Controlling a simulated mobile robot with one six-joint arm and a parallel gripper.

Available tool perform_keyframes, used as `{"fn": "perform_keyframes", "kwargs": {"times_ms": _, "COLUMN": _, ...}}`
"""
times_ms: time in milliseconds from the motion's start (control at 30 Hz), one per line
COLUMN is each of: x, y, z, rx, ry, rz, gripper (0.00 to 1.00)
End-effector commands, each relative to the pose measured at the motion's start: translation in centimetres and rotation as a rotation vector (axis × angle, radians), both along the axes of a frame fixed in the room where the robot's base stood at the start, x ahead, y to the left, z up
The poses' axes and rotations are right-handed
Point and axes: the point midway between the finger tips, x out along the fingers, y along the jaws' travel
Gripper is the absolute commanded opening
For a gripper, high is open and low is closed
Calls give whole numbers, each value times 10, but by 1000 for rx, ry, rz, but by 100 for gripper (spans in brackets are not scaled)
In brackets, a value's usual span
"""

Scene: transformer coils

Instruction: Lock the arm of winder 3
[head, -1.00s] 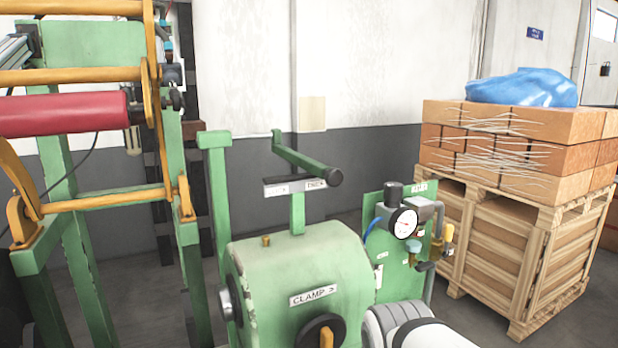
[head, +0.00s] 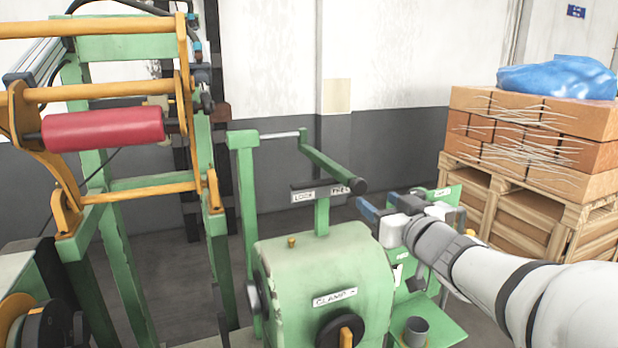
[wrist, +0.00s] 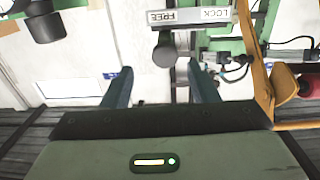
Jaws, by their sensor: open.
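The winder's green lever arm (head: 328,164) ends in a black knob (head: 357,186) and lies over the FREE end of a label plate (head: 303,196) marked LOCK on the left and FREE on the right. My gripper (head: 368,207) is open and empty, just right of the knob and slightly below it. In the wrist view, inverted, the knob (wrist: 165,53) shows ahead and between my two spread fingers (wrist: 160,78), with the FREE label (wrist: 174,16) behind it. I see no contact. No winder number is readable.
Below stands a green housing (head: 325,270) with a CLAMP label and a black knob (head: 341,329). A green panel (head: 440,195) with fittings is partly behind my arm. A red roller (head: 103,129) is at left. Brick blocks on a wooden crate (head: 505,200) stand at right.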

Motion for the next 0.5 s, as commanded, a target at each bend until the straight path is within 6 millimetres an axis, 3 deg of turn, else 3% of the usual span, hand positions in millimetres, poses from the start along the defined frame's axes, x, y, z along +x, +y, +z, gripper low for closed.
{"fn": "perform_keyframes", "kwargs": {"times_ms": 167, "x": 9, "y": 8, "z": 4, "rx": 11, "ry": -11, "rz": 38, "gripper": 54}}
{"fn": "perform_keyframes", "kwargs": {"times_ms": 500, "x": 58, "y": 24, "z": 5, "rx": 9, "ry": -10, "rz": 36, "gripper": 54}}
